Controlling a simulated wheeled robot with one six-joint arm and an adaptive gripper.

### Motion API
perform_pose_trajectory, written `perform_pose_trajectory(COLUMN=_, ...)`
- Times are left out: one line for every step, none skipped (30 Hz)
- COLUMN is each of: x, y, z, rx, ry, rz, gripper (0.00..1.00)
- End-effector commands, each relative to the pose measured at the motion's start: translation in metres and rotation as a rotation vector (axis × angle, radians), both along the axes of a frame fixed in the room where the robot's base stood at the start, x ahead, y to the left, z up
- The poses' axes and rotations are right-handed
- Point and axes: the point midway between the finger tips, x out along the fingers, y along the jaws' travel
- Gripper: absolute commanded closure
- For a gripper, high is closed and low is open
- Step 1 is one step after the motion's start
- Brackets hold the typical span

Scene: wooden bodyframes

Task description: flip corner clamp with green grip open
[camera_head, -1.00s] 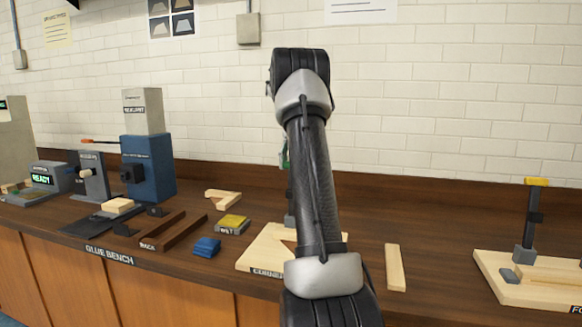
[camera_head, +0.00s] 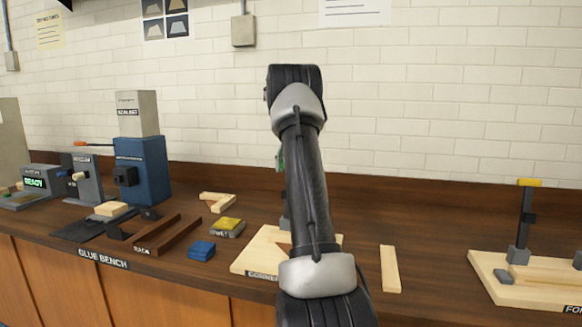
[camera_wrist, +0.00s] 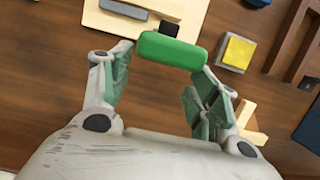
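The corner clamp's green grip (camera_wrist: 172,50) lies crosswise at the fingertips in the wrist view, on a dark lever (camera_wrist: 168,29). My gripper (camera_wrist: 168,60) has its fingers spread, one near each end of the grip; I cannot tell whether they touch it. The clamp's pale wooden base (camera_wrist: 108,20) lies beyond it. In the head view the labelled base (camera_head: 256,251) shows beside my arm, which hides most of the clamp. Only a sliver of green (camera_head: 280,160) shows at the arm's left edge, and the gripper is hidden.
A second clamp with a yellow grip (camera_head: 529,183) stands at the right. A loose wooden strip (camera_head: 390,268) lies between. To the left are a blue block (camera_head: 201,249), a yellow-topped box (camera_head: 227,227), a brown rack (camera_head: 165,236) and a blue machine (camera_head: 141,170).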

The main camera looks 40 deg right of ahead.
Motion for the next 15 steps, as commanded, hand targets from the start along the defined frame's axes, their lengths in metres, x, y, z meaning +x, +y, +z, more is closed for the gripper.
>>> perform_pose_trajectory(x=0.0, y=0.0, z=0.001, rx=0.0, ry=-0.001, rz=0.0, gripper=0.27)
perform_pose_trajectory(x=0.0, y=0.0, z=0.001, rx=0.0, ry=-0.001, rz=0.0, gripper=0.27)
perform_pose_trajectory(x=0.0, y=0.0, z=0.002, rx=-0.001, ry=-0.002, rz=0.001, gripper=0.27)
perform_pose_trajectory(x=0.0, y=0.0, z=0.002, rx=-0.001, ry=-0.002, rz=0.001, gripper=0.27)
perform_pose_trajectory(x=0.0, y=0.0, z=0.002, rx=-0.001, ry=-0.002, rz=0.001, gripper=0.27)
perform_pose_trajectory(x=0.0, y=0.0, z=0.002, rx=-0.001, ry=-0.002, rz=0.001, gripper=0.27)
perform_pose_trajectory(x=0.0, y=0.0, z=0.002, rx=-0.001, ry=-0.002, rz=0.001, gripper=0.27)
perform_pose_trajectory(x=0.0, y=0.001, z=0.002, rx=-0.001, ry=-0.002, rz=0.001, gripper=0.27)
perform_pose_trajectory(x=0.0, y=0.0, z=0.002, rx=-0.001, ry=-0.002, rz=0.001, gripper=0.27)
perform_pose_trajectory(x=0.0, y=0.0, z=0.003, rx=-0.001, ry=-0.003, rz=0.0, gripper=0.27)
perform_pose_trajectory(x=0.0, y=0.0, z=0.004, rx=-0.001, ry=-0.003, rz=0.0, gripper=0.27)
perform_pose_trajectory(x=0.001, y=-0.001, z=0.006, rx=-0.001, ry=-0.003, rz=0.0, gripper=0.27)
perform_pose_trajectory(x=0.002, y=-0.001, z=0.008, rx=-0.002, ry=-0.004, rz=0.0, gripper=0.27)
perform_pose_trajectory(x=0.002, y=-0.002, z=0.012, rx=-0.003, ry=-0.005, rz=0.0, gripper=0.27)
perform_pose_trajectory(x=0.003, y=-0.004, z=0.017, rx=-0.002, ry=-0.004, rz=0.0, gripper=0.27)
